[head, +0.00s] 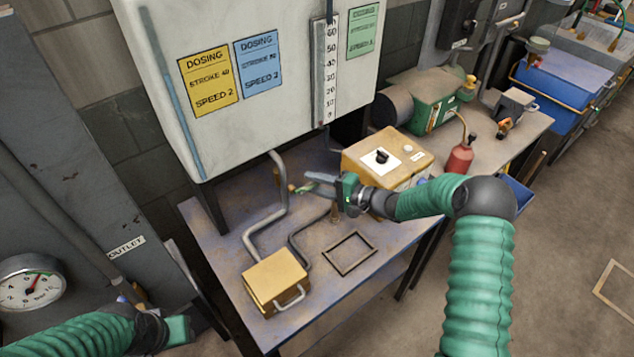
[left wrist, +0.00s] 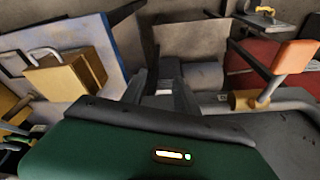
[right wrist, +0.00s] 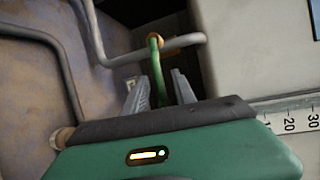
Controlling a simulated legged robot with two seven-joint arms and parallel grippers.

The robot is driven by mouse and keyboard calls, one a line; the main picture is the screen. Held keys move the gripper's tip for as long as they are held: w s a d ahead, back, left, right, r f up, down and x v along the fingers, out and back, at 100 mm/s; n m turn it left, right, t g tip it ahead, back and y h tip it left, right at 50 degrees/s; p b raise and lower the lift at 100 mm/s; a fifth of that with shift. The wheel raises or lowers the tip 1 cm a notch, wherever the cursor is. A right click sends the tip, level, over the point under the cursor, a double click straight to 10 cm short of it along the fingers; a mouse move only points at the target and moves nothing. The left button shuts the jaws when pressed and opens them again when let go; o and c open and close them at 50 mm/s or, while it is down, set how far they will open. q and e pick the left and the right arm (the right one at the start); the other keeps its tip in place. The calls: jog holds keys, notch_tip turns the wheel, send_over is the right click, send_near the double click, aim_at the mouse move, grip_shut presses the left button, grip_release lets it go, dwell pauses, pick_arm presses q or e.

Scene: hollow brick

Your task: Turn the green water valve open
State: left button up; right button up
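The green water valve (head: 299,188) sits on the grey pipe under the white tank. In the right wrist view its green lever (right wrist: 156,65) runs from a brass body (right wrist: 178,42) down between the fingers of my right gripper (right wrist: 156,85). The fingers stand apart on either side of the lever, with gaps visible. In the head view my right gripper (head: 310,183) reaches left towards the valve. My left gripper (head: 180,330) is low at the left, its fingertips unclear there. In the left wrist view its fingers (left wrist: 162,85) are apart and empty.
A white tank (head: 270,110) hangs above the bench (head: 220,230). A yellow box (head: 276,280) and a yellow control box (head: 388,155) stand on it. A red bottle (head: 459,160) stands further right. An orange-handled valve (left wrist: 298,56) is right of my left gripper; a gauge (head: 32,283) is at left.

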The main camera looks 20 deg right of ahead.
jog(key=shift+w+a, duration=0.1)
jog(key=shift+a, duration=0.5)
jog(key=shift+c, duration=1.3)
jog(key=shift+d, duration=0.45)
grip_shut()
jog(key=shift+d+f, duration=0.1)
jog(key=shift+d, duration=0.15)
jog(key=shift+a, duration=0.25)
